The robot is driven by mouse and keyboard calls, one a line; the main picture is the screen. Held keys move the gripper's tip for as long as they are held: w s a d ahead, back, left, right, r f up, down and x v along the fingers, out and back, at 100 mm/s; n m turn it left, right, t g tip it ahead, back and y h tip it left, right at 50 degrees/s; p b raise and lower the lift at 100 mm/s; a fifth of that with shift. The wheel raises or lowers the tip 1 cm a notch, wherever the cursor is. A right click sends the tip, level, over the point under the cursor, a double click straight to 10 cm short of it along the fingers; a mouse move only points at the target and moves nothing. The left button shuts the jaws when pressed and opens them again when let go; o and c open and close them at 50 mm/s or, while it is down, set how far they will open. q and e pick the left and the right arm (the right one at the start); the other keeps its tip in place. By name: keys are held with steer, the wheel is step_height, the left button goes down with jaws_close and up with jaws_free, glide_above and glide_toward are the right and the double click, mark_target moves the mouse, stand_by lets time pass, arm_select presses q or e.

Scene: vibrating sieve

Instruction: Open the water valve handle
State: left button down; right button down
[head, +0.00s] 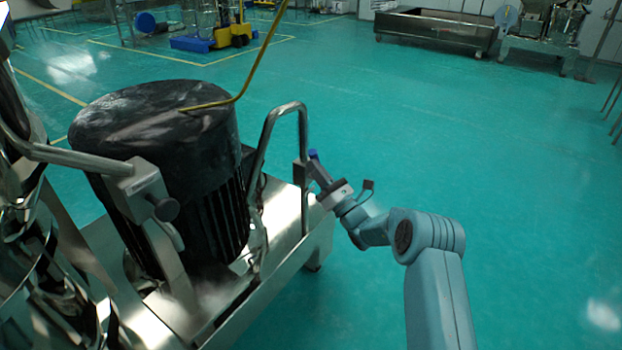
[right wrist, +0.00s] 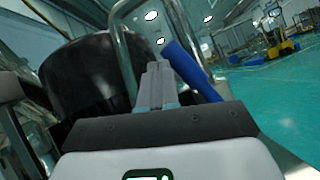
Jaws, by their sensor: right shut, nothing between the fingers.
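The water valve handle is a blue lever. In the head view only a small blue piece of the valve handle (head: 314,155) shows at the tip of my right gripper (head: 316,172). In the right wrist view the blue handle (right wrist: 190,69) slants from upper left to lower right, just right of the fingers. My right gripper (right wrist: 158,68) is shut with its fingers together and empty. Its fingers are beside the handle, not around it; I cannot tell whether they touch it. The valve body is mostly hidden. My left gripper is not in view.
A bent steel tube rail (head: 268,135) stands on the steel machine base (head: 262,300), close left of my right gripper. A large black motor (head: 160,140) stands behind it. Green floor to the right is clear. A steel trough (head: 437,28) stands far back.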

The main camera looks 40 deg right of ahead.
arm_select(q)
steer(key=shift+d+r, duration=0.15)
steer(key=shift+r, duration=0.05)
arm_select(e)
steer(key=shift+w+d+r+m+h, duration=0.2)
steer(key=shift+d+r+m+h, duration=0.15)
steer(key=shift+d+m+h, duration=0.25)
steer(key=shift+w+d+r+m+h, duration=0.2)
steer(key=shift+d+r+m+h, duration=0.25)
steer(key=shift+m, duration=0.25)
steer(key=shift+d+f, duration=0.1)
steer(key=shift+d, duration=0.05)
